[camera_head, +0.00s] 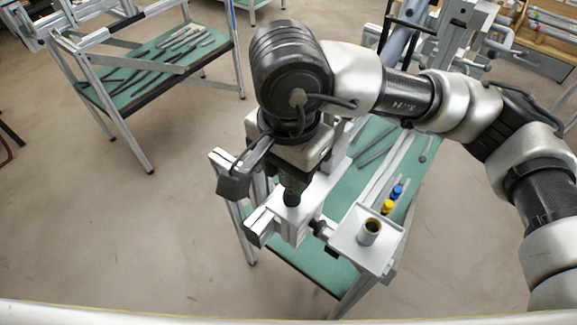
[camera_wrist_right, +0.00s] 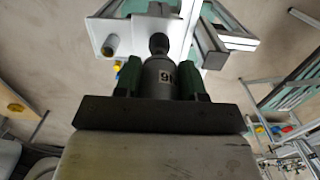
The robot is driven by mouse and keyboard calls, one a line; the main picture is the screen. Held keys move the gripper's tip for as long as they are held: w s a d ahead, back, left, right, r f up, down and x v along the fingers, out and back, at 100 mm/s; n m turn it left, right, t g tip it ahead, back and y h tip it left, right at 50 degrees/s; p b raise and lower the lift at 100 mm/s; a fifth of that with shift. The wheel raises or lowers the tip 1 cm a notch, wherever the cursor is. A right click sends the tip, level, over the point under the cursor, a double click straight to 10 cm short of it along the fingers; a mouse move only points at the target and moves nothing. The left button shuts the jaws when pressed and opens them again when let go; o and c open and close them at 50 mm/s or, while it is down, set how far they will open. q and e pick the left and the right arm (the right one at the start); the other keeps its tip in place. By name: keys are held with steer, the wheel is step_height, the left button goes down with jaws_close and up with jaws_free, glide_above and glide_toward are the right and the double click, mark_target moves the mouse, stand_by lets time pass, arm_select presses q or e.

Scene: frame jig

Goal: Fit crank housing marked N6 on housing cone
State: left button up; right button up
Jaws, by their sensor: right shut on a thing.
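My right gripper (camera_head: 292,182) points down over the jig and is shut on a grey round crank housing (camera_wrist_right: 159,74). In the right wrist view the housing sits between the two green fingers (camera_wrist_right: 158,82). A dark rounded tip (camera_wrist_right: 158,43) shows just beyond the housing, and also below the fingers in the head view (camera_head: 291,198). I cannot tell whether this tip is the housing cone or whether it touches the housing. My left gripper is not in view.
A pale tray (camera_head: 345,245) on the jig's right holds an upright hollow metal cylinder (camera_head: 369,231). Yellow (camera_head: 387,206) and blue (camera_head: 397,191) pieces lie behind it. A grey clamp (camera_head: 235,178) stands close left of my gripper. Another green-topped table (camera_head: 150,60) stands at the back left.

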mark_target(289, 194)
steer(key=shift+f+b, duration=3.1)
steer(key=shift+b, duration=0.95)
stand_by(0.5)
steer(key=o, duration=1.1)
